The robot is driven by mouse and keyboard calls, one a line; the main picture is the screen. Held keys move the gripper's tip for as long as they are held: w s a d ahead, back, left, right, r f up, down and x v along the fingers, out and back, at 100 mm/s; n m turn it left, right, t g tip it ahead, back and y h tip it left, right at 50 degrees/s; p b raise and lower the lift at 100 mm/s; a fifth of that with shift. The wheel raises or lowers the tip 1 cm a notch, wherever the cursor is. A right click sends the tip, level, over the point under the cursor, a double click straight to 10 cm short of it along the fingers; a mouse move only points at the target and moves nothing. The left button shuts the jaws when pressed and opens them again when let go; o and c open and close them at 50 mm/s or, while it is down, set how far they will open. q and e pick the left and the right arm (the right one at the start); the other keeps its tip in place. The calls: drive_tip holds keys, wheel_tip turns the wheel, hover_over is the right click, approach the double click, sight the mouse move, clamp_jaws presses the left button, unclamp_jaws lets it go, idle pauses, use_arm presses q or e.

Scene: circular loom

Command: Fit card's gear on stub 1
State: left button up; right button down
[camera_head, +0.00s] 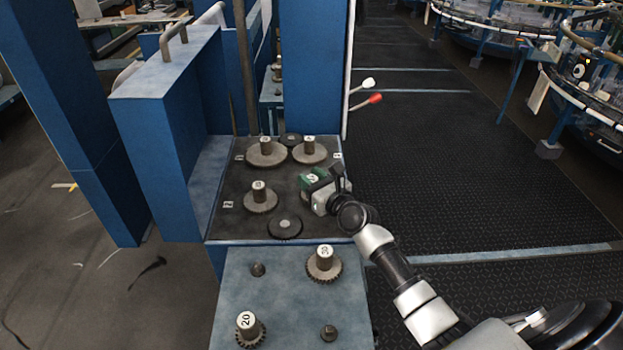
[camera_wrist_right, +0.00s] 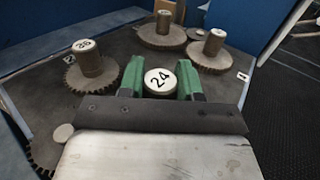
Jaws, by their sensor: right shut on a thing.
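My right gripper (camera_head: 318,186) is over the right side of the dark gear plate (camera_head: 236,222). In the right wrist view its green fingers (camera_wrist_right: 160,84) are shut on the hub of a gear marked 24 (camera_wrist_right: 158,80). The toothed part of this gear is hidden below the gripper, and I cannot tell whether it touches a stub or the plate. A small white label (camera_head: 338,155) on the plate's right edge is too small to read; it also shows in the right wrist view (camera_wrist_right: 243,77). No card is visible. My left gripper is not in view.
Three hubbed gears stand on the plate: back left (camera_head: 265,154), back right (camera_head: 309,153) and front left (camera_head: 260,200). Flat dark gears lie at the back (camera_head: 291,139) and front (camera_head: 284,227). The nearer table (camera_head: 290,300) bears gears 30 (camera_head: 323,265) and 20 (camera_head: 250,332), with two bare stubs.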

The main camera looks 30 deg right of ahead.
drive_tip(key=shift+f, duration=0.15)
idle(0.4)
drive_tip(key=shift+f+b, duration=0.5)
drive_tip(key=shift+b, duration=0.1)
drive_tip(key=c, duration=0.7)
unclamp_jaws()
drive_tip(key=shift+s, duration=0.1)
drive_tip(key=s, duration=0.3)
drive_tip(key=s+d, duration=0.1)
drive_tip(key=s, duration=0.3)
drive_tip(key=s+d, duration=0.1)
drive_tip(key=s, duration=0.2)
drive_tip(key=shift+s, duration=0.3)
